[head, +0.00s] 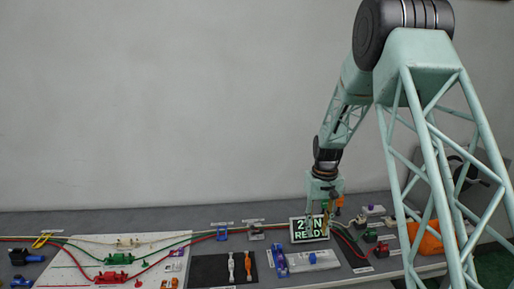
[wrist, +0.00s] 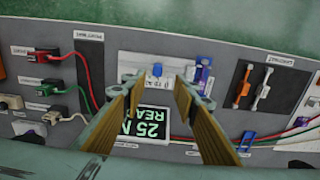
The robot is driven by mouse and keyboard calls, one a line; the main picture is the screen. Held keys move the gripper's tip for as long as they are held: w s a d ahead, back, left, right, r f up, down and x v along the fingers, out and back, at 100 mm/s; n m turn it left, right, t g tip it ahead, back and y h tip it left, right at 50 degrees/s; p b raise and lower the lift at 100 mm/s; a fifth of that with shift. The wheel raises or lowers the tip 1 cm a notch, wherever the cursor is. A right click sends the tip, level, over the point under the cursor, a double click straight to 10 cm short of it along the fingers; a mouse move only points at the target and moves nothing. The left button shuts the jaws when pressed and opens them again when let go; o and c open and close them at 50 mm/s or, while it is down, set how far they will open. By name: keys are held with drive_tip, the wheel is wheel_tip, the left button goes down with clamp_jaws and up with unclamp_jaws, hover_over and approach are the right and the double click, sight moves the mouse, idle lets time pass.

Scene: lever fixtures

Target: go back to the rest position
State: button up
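In the wrist view the display (wrist: 152,126) reads "25 N" and lies partly behind the fingers. A light plate with a blue knob (wrist: 157,70) shows beyond the fingertips. I cannot tell the exact height of the fingertips above the bench.
Red and green levers (head: 117,267) stand on a white panel at the left. A dark panel (head: 215,268) holds a white and an orange lever. A purple-blue fixture (head: 279,260) and an orange block (head: 425,238) flank the display area. Cables run along the bench. Air above it is clear.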

drive_tip(key=s+a+r+t+b, duration=0.2)
drive_tip(key=s+r, duration=2.2)
drive_tip(key=r, duration=0.1)
drive_tip(key=s+r+m+t+b, duration=0.1)
drive_tip(key=s+r, duration=0.2)
drive_tip(key=s, duration=2.8)
drive_tip(key=shift+a+r+t+b, duration=0.15)
drive_tip(key=shift+a+t+b, duration=0.2)
drive_tip(key=shift+a+t, duration=0.1)
drive_tip(key=shift+w, duration=0.1)
